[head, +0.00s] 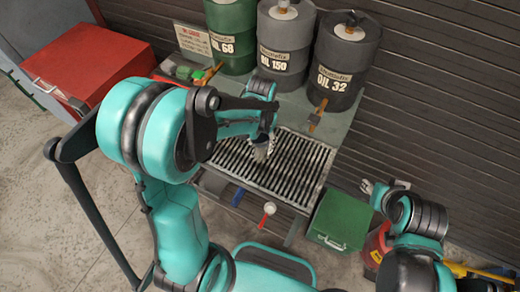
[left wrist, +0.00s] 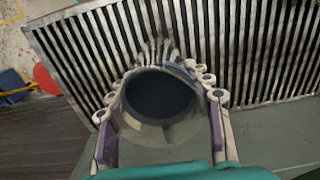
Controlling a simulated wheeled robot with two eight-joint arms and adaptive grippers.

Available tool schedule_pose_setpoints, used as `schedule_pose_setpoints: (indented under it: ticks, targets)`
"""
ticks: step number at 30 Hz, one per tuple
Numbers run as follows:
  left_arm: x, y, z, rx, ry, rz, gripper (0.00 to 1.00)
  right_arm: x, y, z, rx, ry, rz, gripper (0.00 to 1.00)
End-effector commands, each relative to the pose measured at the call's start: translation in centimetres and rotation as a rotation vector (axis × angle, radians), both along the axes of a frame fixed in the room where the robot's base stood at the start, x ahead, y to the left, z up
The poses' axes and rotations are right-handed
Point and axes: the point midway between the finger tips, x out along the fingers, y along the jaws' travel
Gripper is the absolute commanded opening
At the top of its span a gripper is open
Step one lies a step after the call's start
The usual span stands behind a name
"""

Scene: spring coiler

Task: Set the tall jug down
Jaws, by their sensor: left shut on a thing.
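The tall jug (left wrist: 158,128) is grey with a round dark mouth, seen from above in the left wrist view. My left gripper (head: 264,146) is shut on it, with a finger on each side of its body. In the head view the jug is mostly hidden by my gripper and arm, over the slatted metal grate (head: 285,180). I cannot tell whether its base touches the slats. My right gripper (head: 372,192) is to the right of the bench, away from the jug; its fingers are too small to read.
Green, grey and dark oil drums (head: 345,62) stand behind the grate, with taps towards it. A green box (head: 340,219) is at the front right and a red cabinet (head: 85,62) at the far left. A red-handled tool (head: 268,212) is below the grate's front edge. The grate's right half is clear.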

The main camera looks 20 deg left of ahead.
Motion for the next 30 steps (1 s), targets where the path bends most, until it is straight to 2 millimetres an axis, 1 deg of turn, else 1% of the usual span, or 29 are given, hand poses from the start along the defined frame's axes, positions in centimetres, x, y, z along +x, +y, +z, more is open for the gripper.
schedule_pose_setpoints:
  ticks: [2,5,10,12,19,23,24,25,26,30]
  targets:
    - [0.0,0.4,-0.3,0.000,0.000,0.000,0.17,0.0,0.0,-0.1,0.000,0.000,0.000,0.40]
    - [0.1,0.5,-1.0,0.000,0.000,0.000,0.17,0.0,0.0,-0.4,0.000,0.000,0.000,0.40]
    - [0.1,0.5,-3.7,0.000,0.000,-0.001,0.17,0.0,0.0,-1.5,0.000,0.000,0.000,0.40]
    - [0.1,0.5,-4.3,0.000,0.000,-0.001,0.17,0.0,0.0,-1.7,0.000,0.000,0.000,0.40]
    - [0.1,0.4,-4.2,0.000,0.000,-0.001,0.17,0.0,0.0,-1.6,0.000,0.000,0.000,0.40]
    - [0.1,0.4,-4.7,0.000,0.000,-0.001,0.17,0.0,0.0,-2.0,0.000,0.000,0.000,0.40]
    - [0.1,0.4,-4.6,0.000,0.000,-0.001,0.55,0.0,0.0,-2.0,0.000,0.000,0.000,0.40]
    - [0.1,0.4,-4.6,0.000,0.000,-0.001,0.63,0.0,0.0,-1.9,0.000,0.000,0.000,0.40]
    - [0.1,0.4,-4.6,0.000,0.000,-0.001,0.71,0.0,0.0,-1.9,0.000,0.000,0.000,0.40]
    - [0.1,0.4,-4.5,0.000,0.000,0.000,0.71,0.0,0.0,-1.9,0.000,0.000,0.000,0.40]
